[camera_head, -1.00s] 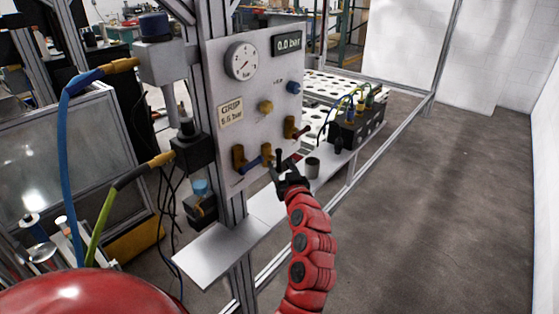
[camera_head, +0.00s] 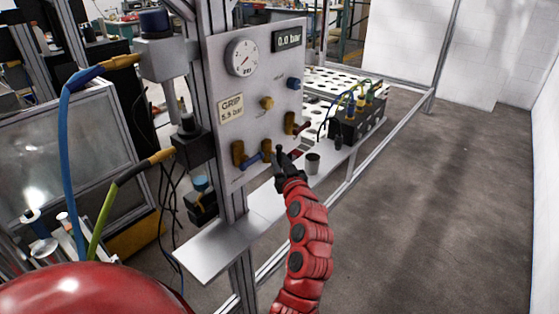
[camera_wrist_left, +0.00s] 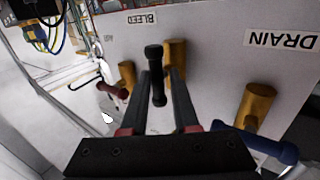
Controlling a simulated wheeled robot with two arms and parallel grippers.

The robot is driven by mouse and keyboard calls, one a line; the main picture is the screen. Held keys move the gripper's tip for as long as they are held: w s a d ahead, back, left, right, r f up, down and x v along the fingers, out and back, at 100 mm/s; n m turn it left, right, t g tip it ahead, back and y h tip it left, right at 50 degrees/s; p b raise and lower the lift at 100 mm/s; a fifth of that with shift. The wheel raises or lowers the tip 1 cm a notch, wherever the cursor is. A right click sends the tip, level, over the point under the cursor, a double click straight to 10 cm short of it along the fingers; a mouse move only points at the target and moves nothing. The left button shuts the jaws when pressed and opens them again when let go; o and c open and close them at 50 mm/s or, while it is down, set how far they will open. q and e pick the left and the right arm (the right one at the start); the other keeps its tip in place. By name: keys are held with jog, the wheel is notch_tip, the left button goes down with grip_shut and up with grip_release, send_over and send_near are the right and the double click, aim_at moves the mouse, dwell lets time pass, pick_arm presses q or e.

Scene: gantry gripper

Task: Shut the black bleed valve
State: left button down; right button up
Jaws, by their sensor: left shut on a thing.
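The black bleed valve has a brass body (camera_head: 267,147) low on the grey panel (camera_head: 262,85) and a black handle (camera_wrist_left: 155,80). In the left wrist view its BLEED label (camera_wrist_left: 141,17) is upside down. My left gripper (camera_head: 282,164) is at this valve, shut on the black handle, which lies between its two dark fingers (camera_wrist_left: 164,85). The fingers partly hide the brass body. In the head view the gripper covers much of the handle, so its exact angle is hard to tell. My right gripper is not in view.
The blue-handled drain valve (camera_wrist_left: 270,144) is close beside the gripper. A red-handled valve (camera_head: 302,127) sits above right. A grey cup (camera_head: 312,163) stands on the shelf (camera_head: 222,248) right of the gripper. A gauge (camera_head: 242,58) is higher up; floor space is clear at right.

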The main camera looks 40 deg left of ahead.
pick_arm(q)
jog(key=shift+r+m+g+h+p, duration=0.35)
jog(key=shift+m+p, duration=0.35)
jog(key=shift+p, duration=0.35)
jog(key=shift+w+d+r+m+h+p, duration=0.15)
jog(key=shift+m+h+p, duration=0.2)
jog(key=shift+m+p, duration=0.35)
jog(key=shift+m+g+h+p, duration=0.4)
jog(key=shift+m+g+p, duration=0.7)
jog(key=shift+g+p, duration=0.05)
jog(key=shift+w+r+m+g+h+p, duration=0.15)
jog(key=shift+m+g+h+p, duration=0.15)
jog(key=shift+m+g+p, duration=0.7)
jog(key=shift+w+f+m+g+p, duration=0.15)
jog(key=shift+m+g+p, duration=0.4)
jog(key=shift+m+g, duration=0.6)
jog(key=shift+w+f+m+g+p, duration=0.15)
jog(key=shift+m+g+p, duration=0.4)
jog(key=shift+m+g, duration=0.6)
jog(key=shift+r+g, duration=0.1)
jog(key=shift+g, duration=0.2)
